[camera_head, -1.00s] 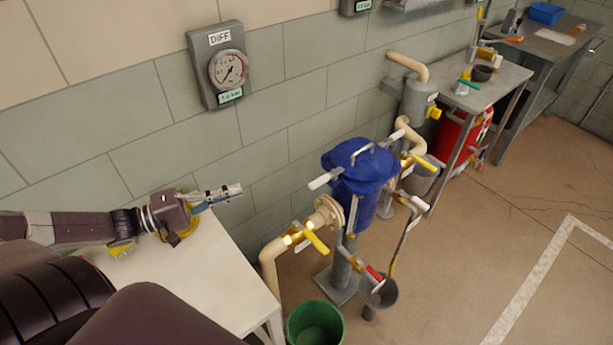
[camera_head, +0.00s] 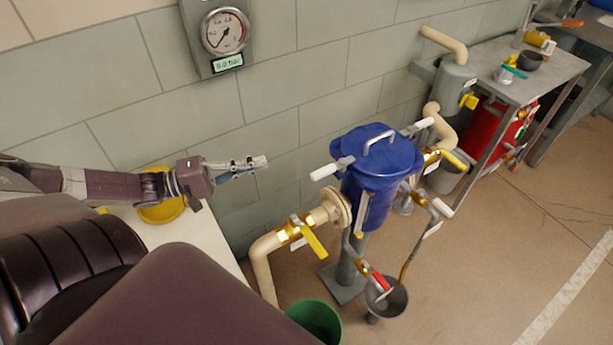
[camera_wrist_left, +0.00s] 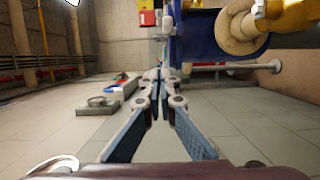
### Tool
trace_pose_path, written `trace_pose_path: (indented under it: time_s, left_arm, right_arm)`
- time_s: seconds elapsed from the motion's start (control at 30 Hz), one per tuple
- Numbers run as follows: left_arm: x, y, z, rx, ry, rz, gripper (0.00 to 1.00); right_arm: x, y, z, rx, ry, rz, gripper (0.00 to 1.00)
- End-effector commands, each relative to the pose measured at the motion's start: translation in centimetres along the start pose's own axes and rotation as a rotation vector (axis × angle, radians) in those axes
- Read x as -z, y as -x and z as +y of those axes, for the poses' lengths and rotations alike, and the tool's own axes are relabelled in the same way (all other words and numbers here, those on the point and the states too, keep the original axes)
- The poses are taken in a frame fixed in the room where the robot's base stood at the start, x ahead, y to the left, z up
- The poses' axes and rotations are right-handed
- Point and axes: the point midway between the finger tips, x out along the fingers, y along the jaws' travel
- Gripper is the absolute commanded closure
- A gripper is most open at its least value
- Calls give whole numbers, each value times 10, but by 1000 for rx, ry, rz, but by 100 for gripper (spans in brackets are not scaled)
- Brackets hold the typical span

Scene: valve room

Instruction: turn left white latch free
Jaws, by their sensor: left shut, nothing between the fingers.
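The left white latch (camera_head: 325,171) sticks out to the left from beside the blue lid (camera_head: 378,147) of the blue vessel (camera_head: 366,197). My left gripper (camera_head: 262,161) is shut and empty in front of the tiled wall. It is to the left of the latch, apart from it, with its fingertips pointing right. In the left wrist view the shut fingers (camera_wrist_left: 158,78) are in the middle, and part of the blue vessel (camera_wrist_left: 200,35) shows at the upper right. I cannot clearly tell the latch in that view. My right gripper is not in view.
A pale pipe with a yellow-handled valve (camera_head: 314,241) runs below the latch. A pressure gauge (camera_head: 224,32) hangs on the wall above my arm. A white table (camera_head: 211,235) is below my arm, and a green bucket (camera_head: 316,317) stands on the floor.

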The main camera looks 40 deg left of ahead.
Motion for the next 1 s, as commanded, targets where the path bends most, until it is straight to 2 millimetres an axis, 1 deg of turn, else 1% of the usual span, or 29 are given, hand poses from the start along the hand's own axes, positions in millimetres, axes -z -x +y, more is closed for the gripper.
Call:
trace_pose_path:
  time_s: [0.03, 0.13, 0.4, 0.53, 0.63, 0.77, 1.0]
  left_arm:
    - [0, 0, -10, 0, 0, 0, 100]
    - [0, 0, -19, 0, -1, 0, 100]
    - [0, 0, -18, 0, -1, 0, 100]
    - [0, 0, -18, 0, -1, 0, 100]
    - [0, -5, -18, -3, 0, 0, 100]
    - [0, -20, -18, -5, -3, -1, 100]
    - [0, -62, -18, -6, -2, 0, 100]
  right_arm:
    - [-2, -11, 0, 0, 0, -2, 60]
    - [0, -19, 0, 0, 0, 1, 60]
    - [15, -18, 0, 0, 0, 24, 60]
    - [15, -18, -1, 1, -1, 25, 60]
    - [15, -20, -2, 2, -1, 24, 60]
    - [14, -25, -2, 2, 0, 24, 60]
    - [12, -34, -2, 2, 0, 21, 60]
